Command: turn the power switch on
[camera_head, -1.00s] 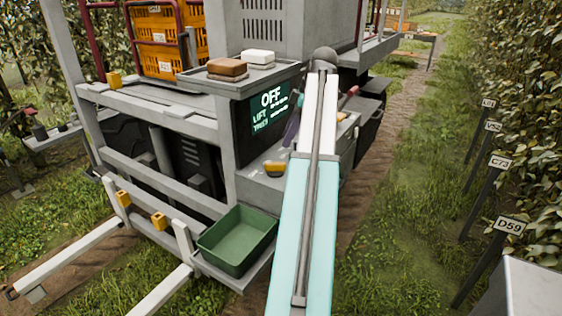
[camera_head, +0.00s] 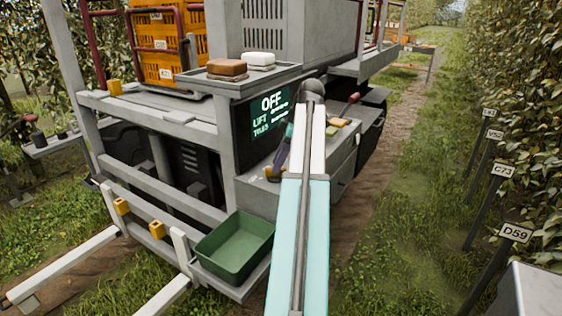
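The dark display (camera_head: 271,112) on the machine's front reads OFF in large letters, with smaller lines below that look like LIFT and TREES. I cannot pick out the power switch for certain. A red-tipped lever (camera_head: 351,99) stands at the back of the grey bench, right of my arm. My arm reaches up the middle of the picture and covers part of the bench. A slim dark part with a teal patch, which seems to be my gripper end (camera_head: 277,166), points down left of the arm, just below the display. Its fingers cannot be made out.
A green tray (camera_head: 235,247) sits low in front. Orange crates (camera_head: 160,66) stand at the upper left. Label posts (camera_head: 514,232) line the open grass at right.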

